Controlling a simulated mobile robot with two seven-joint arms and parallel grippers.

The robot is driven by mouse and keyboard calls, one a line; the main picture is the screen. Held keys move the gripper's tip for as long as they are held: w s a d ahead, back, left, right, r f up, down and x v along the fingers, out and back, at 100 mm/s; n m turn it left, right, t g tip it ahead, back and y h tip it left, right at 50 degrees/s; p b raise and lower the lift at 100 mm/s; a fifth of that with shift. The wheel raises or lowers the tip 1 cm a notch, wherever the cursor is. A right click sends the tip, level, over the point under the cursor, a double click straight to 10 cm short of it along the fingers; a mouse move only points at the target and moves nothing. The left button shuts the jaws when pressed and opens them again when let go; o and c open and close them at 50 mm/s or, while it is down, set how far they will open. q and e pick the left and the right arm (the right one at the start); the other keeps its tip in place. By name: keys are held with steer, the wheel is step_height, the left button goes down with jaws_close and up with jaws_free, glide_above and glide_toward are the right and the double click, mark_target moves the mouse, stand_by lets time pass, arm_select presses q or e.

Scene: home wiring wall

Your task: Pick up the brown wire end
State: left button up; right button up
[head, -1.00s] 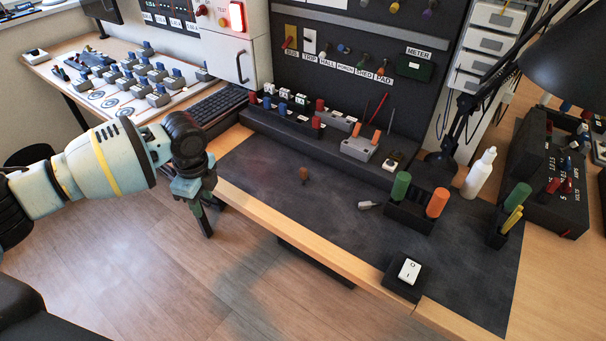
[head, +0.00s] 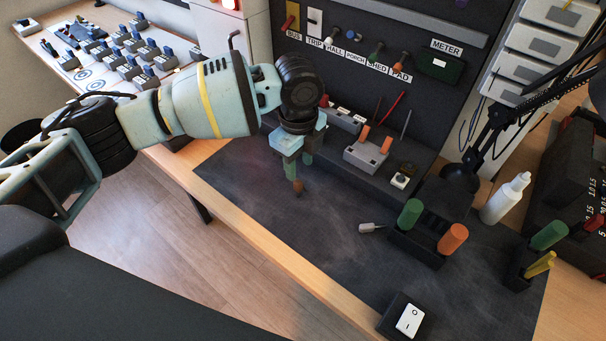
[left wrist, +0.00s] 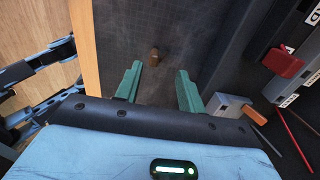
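The brown wire end (head: 298,188) is a small brown piece on the dark work mat (head: 255,225). In the left wrist view the brown wire end (left wrist: 154,54) lies ahead of the fingertips, between their lines and a little left of the middle. My left gripper (head: 297,170) points down over it in the head view, and its fingers hide part of the area behind. In the left wrist view my left gripper (left wrist: 159,72) is open, with two green fingers apart and nothing between them. My right gripper is not in view.
A grey holder (head: 366,157) with orange pegs stands at the panel's foot. A small white-tipped piece (head: 371,227), a holder with green and orange handles (head: 411,213) and a switch box (head: 409,318) are to the right.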

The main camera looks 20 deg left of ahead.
mark_target(298, 181)
arm_select(q)
steer(key=shift+s+f, duration=0.2)
steer(key=shift+s, duration=0.15)
steer(key=shift+f, duration=1.4)
steer(key=shift+s+f, duration=0.1)
steer(key=shift+f, duration=2.1)
jaws_close()
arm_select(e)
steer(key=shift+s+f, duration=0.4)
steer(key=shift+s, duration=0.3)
